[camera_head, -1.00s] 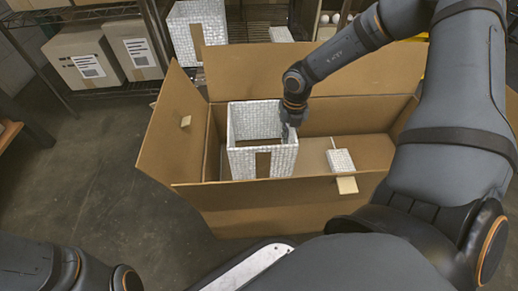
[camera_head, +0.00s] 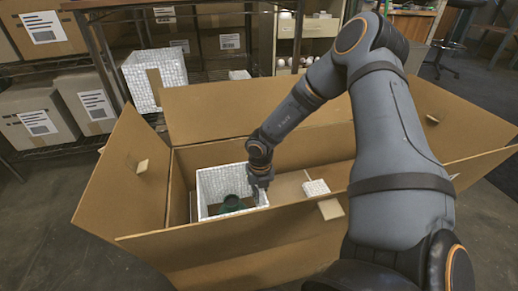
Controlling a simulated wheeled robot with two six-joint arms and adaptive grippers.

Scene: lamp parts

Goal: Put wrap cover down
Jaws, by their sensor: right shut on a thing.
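The wrap cover (camera_head: 222,180) is a white, open-topped square sleeve with a quilted surface. It sits upright inside the left part of the open cardboard carton (camera_head: 240,248). My right gripper (camera_head: 261,193) is shut on the cover's right wall. A dark green rounded thing (camera_head: 231,204) shows inside the cover, with the walls around it. The cover's lower part is hidden behind the carton's front wall, so I cannot tell whether it touches the bottom. My left gripper is not in view.
A small white block (camera_head: 315,187) lies at the right in the carton. A similar white cover with a brown strip (camera_head: 155,80) stands behind the carton on the left. Taped boxes (camera_head: 87,100) fill the shelves. The carton's flaps spread outward.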

